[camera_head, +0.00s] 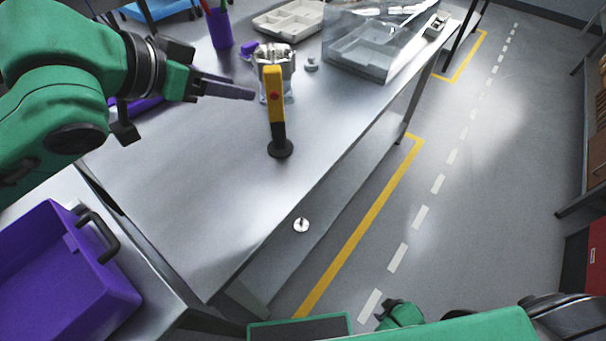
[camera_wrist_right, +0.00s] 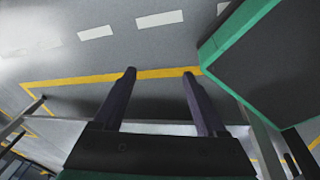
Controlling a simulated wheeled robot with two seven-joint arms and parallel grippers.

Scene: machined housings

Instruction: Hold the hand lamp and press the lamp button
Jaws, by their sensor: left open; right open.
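The hand lamp (camera_head: 275,106) stands upright on the steel table, with a yellow upper body, a dark grip and a round black base. A red button (camera_head: 274,96) shows on its yellow front. My left gripper (camera_head: 250,94) is just left of the lamp's yellow part, fingers pointing at it. It looks apart from the lamp, and its two fingers overlap in this view. In the right wrist view my right gripper (camera_wrist_right: 158,72) is open and empty, above the floor. The lamp does not show in that view.
Behind the lamp stands a metal housing (camera_head: 272,56), with a clear bin (camera_head: 352,52) and a beige tray (camera_head: 288,20) farther back. A purple crate (camera_head: 62,275) is at the lower left. The table (camera_head: 190,200) in front of the lamp is clear.

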